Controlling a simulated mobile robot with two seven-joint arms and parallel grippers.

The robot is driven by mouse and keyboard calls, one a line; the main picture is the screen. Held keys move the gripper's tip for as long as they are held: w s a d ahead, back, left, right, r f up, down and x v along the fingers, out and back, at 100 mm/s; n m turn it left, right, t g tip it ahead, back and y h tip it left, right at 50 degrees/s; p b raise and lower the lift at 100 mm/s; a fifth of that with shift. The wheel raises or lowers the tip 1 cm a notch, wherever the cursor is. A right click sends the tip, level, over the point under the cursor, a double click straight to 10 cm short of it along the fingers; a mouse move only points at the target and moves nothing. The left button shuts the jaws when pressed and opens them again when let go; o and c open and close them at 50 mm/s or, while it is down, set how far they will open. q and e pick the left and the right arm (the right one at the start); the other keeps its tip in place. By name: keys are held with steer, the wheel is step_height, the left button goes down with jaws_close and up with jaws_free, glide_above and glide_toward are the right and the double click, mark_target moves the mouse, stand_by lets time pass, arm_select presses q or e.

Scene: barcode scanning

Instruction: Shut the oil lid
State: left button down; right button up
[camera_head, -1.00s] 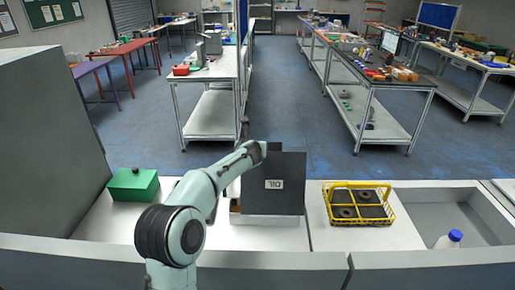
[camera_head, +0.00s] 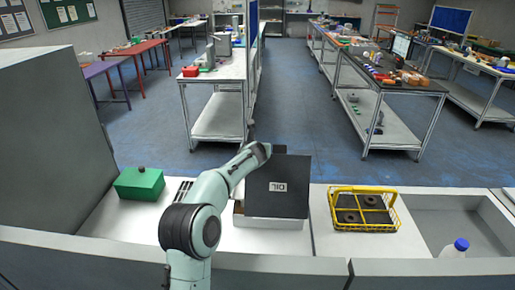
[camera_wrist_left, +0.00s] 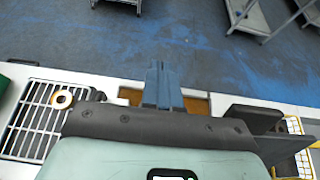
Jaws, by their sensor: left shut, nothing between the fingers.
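The oil lid (camera_head: 278,186) is a dark square panel marked "OIL". It stands raised, nearly upright, above a low white box (camera_head: 271,223) on the counter. My left arm reaches over the box's left side. My left gripper (camera_head: 251,129) is at the lid's upper left, pointing away from me. In the left wrist view its blue-grey fingers (camera_wrist_left: 163,85) are shut and empty. A dark edge, probably the lid, shows to their right there. I cannot tell whether the gripper touches the lid. My right gripper is not in view.
A green box (camera_head: 139,184) sits left on the counter. A white grate (camera_wrist_left: 35,125) lies left of my gripper. A yellow basket (camera_head: 394,213) with dark parts stands right of the lid. A blue-capped bottle (camera_head: 455,250) stands in the recess at right.

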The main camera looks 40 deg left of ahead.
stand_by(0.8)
arm_select(q)
steer(key=b, duration=0.4)
glide_toward(279, 148)
steer(key=p+x, duration=0.1)
steer(key=x, duration=0.5)
steer(key=shift+w+a+f+p, duration=0.1)
steer(key=shift+a+f+p, duration=0.1)
steer(key=shift+p, duration=0.2)
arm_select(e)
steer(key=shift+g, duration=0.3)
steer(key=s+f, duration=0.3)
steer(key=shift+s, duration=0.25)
